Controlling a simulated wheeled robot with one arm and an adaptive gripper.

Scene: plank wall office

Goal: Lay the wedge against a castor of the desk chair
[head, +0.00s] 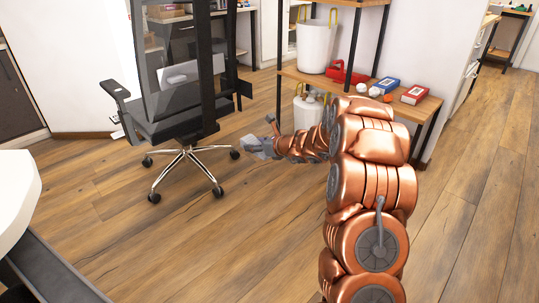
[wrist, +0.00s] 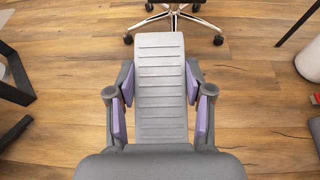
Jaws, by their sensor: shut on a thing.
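My gripper (head: 268,146) is shut on a grey ridged wedge (wrist: 160,75), with a purple-padded finger on each side of it. The wedge (head: 250,143) also shows at the arm's end in the head view, held out above the floor. The desk chair (head: 175,126) stands to the left of my gripper, on a chrome star base with black castors. In the head view the castor nearest to the wedge (head: 234,154) is just left of it. In the wrist view castors show beyond the wedge, at left (wrist: 128,39) and right (wrist: 218,40); the wedge looks apart from them.
A wooden shelf unit (head: 424,108) with boxes and a red toolbox (head: 346,74) stands behind my arm. A white bin (head: 314,45) is on it. A pale table edge (head: 18,190) is at the left. The plank floor in front of the chair is clear.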

